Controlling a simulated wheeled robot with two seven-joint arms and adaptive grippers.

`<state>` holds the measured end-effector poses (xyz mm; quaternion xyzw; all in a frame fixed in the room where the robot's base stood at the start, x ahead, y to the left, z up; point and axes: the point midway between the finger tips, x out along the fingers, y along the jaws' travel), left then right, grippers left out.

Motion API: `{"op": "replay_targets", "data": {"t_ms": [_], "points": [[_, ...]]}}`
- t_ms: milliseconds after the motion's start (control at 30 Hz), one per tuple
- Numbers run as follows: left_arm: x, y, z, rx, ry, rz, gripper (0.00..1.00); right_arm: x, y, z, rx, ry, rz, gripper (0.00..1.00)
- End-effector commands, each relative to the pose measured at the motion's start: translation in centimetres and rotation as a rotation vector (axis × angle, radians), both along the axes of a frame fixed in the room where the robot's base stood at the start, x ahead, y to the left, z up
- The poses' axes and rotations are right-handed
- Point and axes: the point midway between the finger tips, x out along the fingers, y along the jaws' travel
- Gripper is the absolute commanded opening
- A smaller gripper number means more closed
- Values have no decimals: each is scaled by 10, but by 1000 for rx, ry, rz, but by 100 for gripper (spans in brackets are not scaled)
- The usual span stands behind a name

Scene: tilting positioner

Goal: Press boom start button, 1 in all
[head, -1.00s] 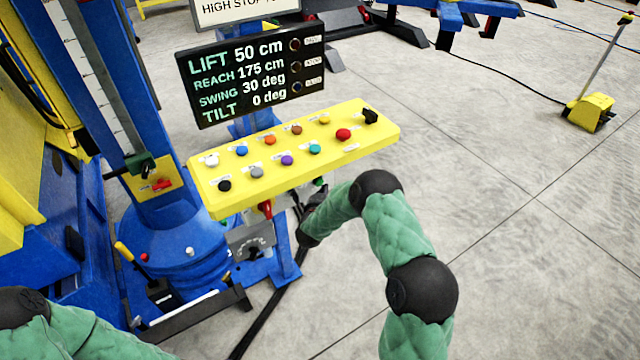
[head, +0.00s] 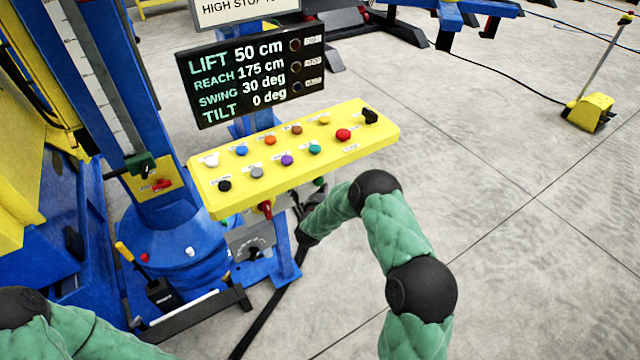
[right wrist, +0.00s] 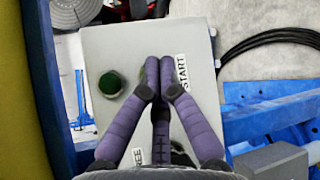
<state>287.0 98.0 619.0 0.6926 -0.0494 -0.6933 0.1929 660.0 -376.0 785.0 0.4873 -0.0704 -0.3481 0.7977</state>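A green round button (right wrist: 110,84) sits on a pale grey box face (right wrist: 100,45) in the right wrist view. A label reading START (right wrist: 182,72) is on the same face, to the right of my fingertips. My right gripper (right wrist: 158,66) has its purple fingers together, with nothing visible between them. The fingertips are over the box face, between the green button and the label, to the right of the button; contact cannot be told. In the head view the right gripper is mostly hidden below the yellow panel. My left gripper is out of view; only part of its arm shows.
The yellow panel (head: 212,207) carries several coloured buttons, including a red one (head: 343,134). A display (head: 186,88) behind it reads lift 50 cm, reach 175 cm, swing 30 deg, tilt 0 deg. A blue column stands left.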

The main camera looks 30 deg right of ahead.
Motion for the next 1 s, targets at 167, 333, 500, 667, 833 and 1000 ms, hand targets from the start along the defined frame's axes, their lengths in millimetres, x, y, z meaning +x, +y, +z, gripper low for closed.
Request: {"op": "replay_targets", "data": {"t_ms": [167,333,500,667,833,1000], "points": [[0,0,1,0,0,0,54,5,0,1,1,-1,0,0],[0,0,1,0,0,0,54,5,0,0,0,0,0,0],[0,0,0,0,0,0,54,5,0,0,0,0,0,0],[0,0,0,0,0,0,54,6,1,0,0,0,0,0],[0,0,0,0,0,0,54,8,1,0,0,0,0,0],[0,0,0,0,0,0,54,10,1,0,0,0,-1,0]]}}
